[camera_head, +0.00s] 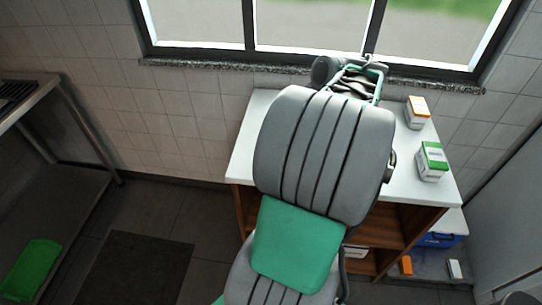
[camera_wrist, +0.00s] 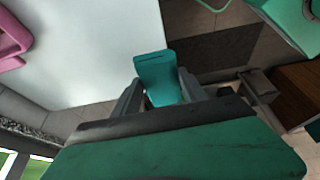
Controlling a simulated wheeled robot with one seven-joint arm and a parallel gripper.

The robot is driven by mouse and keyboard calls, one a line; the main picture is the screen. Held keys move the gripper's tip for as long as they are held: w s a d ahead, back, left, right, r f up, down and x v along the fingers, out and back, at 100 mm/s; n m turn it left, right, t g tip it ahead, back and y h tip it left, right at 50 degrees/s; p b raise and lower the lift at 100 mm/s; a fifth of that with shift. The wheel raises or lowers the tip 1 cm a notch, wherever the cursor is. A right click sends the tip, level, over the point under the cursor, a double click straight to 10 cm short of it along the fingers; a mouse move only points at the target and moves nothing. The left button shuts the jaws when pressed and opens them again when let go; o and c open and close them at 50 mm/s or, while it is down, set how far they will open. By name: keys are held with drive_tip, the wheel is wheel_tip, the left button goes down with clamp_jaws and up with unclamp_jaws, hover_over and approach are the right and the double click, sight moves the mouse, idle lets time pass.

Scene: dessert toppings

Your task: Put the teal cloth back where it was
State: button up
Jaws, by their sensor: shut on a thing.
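The teal cloth (camera_wrist: 156,72) shows in the wrist view as a small, flat folded-looking piece. My gripper (camera_wrist: 160,84) is shut on it, with one finger on each side. The cloth is in front of the white tabletop (camera_wrist: 90,45) in this view; I cannot tell whether it touches the top. In the head view my arm covers the middle of the white table (camera_head: 262,108), and the cloth is hidden there.
An orange-and-white box (camera_head: 417,112) and a green-and-white box (camera_head: 432,161) stand on the table's right side. A pink object (camera_wrist: 10,40) is at the wrist view's left edge. The window sill (camera_head: 210,64) runs behind. A green item (camera_head: 32,269) lies low at left.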

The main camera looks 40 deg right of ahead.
drive_tip(key=w+f, duration=0.2)
drive_tip(key=w+d+f, duration=0.1)
drive_tip(key=w+f, duration=0.1)
drive_tip(key=w+d+f, duration=0.1)
drive_tip(key=w+f, duration=0.1)
drive_tip(key=shift+w+f, duration=0.15)
drive_tip(key=shift+w, duration=0.05)
wheel_tip(320, 180, down, 3)
drive_tip(key=shift+w+r+p, duration=0.1)
drive_tip(key=shift+w+p, duration=0.05)
drive_tip(key=shift+p, duration=0.35)
drive_tip(key=shift+f, duration=0.5)
drive_tip(key=o, duration=1.3)
drive_tip(key=v, duration=1.2)
drive_tip(key=w+a+r+m+h, duration=0.1)
drive_tip(key=w+a+m, duration=0.15)
drive_tip(key=a, duration=0.65)
drive_tip(key=w+a+r+m, duration=0.1)
drive_tip(key=w+a, duration=0.2)
drive_tip(key=a, duration=0.6)
drive_tip(key=s+a+m, duration=0.1)
drive_tip(key=s+a, duration=0.1)
drive_tip(key=a, duration=0.2)
drive_tip(key=s+a+f+m+h, duration=0.1)
drive_tip(key=s+a, duration=0.1)
drive_tip(key=a, duration=0.3)
drive_tip(key=s+a+m, duration=0.2)
drive_tip(key=a, duration=0.2)
drive_tip(key=shift+a+f+h, duration=0.2)
drive_tip(key=shift+f+h, duration=0.2)
